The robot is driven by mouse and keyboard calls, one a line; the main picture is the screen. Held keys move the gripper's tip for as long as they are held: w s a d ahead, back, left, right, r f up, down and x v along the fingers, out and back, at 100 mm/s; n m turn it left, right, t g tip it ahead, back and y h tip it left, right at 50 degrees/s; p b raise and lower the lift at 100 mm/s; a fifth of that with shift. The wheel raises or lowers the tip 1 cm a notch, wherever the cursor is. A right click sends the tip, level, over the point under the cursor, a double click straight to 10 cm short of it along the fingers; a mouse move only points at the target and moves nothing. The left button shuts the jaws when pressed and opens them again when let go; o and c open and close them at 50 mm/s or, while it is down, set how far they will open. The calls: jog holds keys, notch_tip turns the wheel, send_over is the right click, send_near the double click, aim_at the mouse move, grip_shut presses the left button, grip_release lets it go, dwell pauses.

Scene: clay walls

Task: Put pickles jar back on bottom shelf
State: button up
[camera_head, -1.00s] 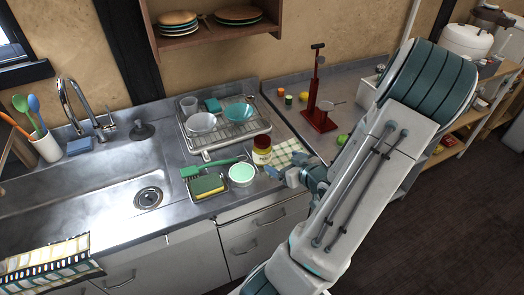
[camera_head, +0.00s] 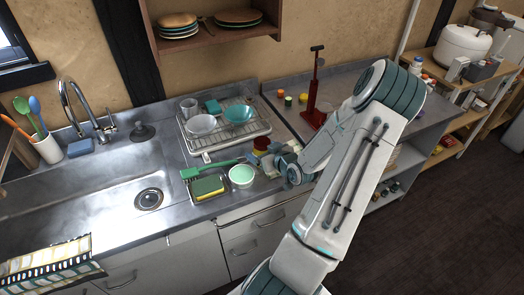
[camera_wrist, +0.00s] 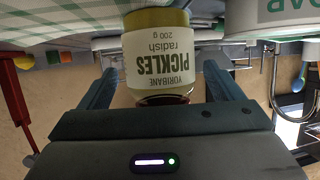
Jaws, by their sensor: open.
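The pickles jar (camera_wrist: 158,55) has a red lid, a pale label and yellowish contents. In the head view the jar (camera_head: 261,144) stands on the counter by the dish rack, partly covered by my gripper (camera_head: 277,158). In the upside-down wrist view, my gripper (camera_wrist: 160,75) is open, with one finger on each side of the jar. I cannot tell whether either finger touches it. Shelves show under the right counter (camera_head: 392,188) and in a wooden unit (camera_head: 447,152) at the far right; which is the task's shelf is unclear.
The dish rack (camera_head: 205,150) stands behind. A red stand (camera_head: 316,100) is on the right counter. The dark floor at right is clear.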

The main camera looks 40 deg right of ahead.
jog(key=shift+w+f, duration=0.25)
jog(key=shift+w, duration=0.25)
jog(key=c, duration=1.5)
jog(key=shift+r, duration=0.1)
